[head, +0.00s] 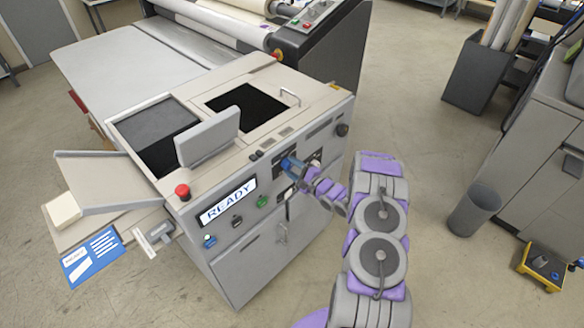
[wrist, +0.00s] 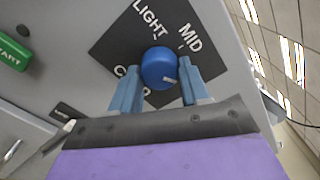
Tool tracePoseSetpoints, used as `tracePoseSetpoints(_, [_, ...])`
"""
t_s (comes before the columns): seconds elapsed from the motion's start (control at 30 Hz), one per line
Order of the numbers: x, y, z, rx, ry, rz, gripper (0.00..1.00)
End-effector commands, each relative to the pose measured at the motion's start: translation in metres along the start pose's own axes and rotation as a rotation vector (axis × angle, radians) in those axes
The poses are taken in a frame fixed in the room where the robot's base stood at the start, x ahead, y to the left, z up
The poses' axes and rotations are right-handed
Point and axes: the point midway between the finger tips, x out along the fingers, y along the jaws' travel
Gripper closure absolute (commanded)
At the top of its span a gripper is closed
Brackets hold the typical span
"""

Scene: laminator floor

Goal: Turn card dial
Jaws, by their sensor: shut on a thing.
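The blue round card dial (wrist: 158,67) is on a dark label plate (wrist: 112,50) in the wrist view. The plate reads LIGHT and MID above the dial; a third word at lower left is partly covered by a finger. A short white mark shows on the dial's lower right side. My gripper (wrist: 157,72) has its two light blue fingers on either side of the dial and is shut on it. In the head view my gripper (head: 291,166) reaches the machine's front panel; the dial is mostly hidden there.
A green START button (wrist: 14,53) is left of the dial. In the head view the machine front has a READY display (head: 228,201), a red button (head: 182,191) and a green button (head: 262,201). A grey bin (head: 474,210) stands right of my arm on open floor.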

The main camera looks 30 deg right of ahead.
Motion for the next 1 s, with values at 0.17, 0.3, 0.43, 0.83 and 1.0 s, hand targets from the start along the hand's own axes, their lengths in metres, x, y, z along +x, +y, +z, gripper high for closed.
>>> tracePoseSetpoints(0.17, [-0.0014, 0.0015, -0.0028, 0.032, 0.008, 0.002, 0.85])
tracePoseSetpoints(0.3, [-0.0015, 0.0021, -0.0028, 0.039, 0.008, 0.003, 0.85])
tracePoseSetpoints(0.43, [-0.0015, 0.0025, -0.0027, 0.039, 0.008, 0.004, 0.85])
tracePoseSetpoints(0.83, [-0.0019, 0.0018, -0.0009, 0.038, 0.004, 0.003, 0.32])
tracePoseSetpoints(1.0, [-0.0020, 0.0012, 0.0008, 0.036, 0.002, 0.002, 0.31])
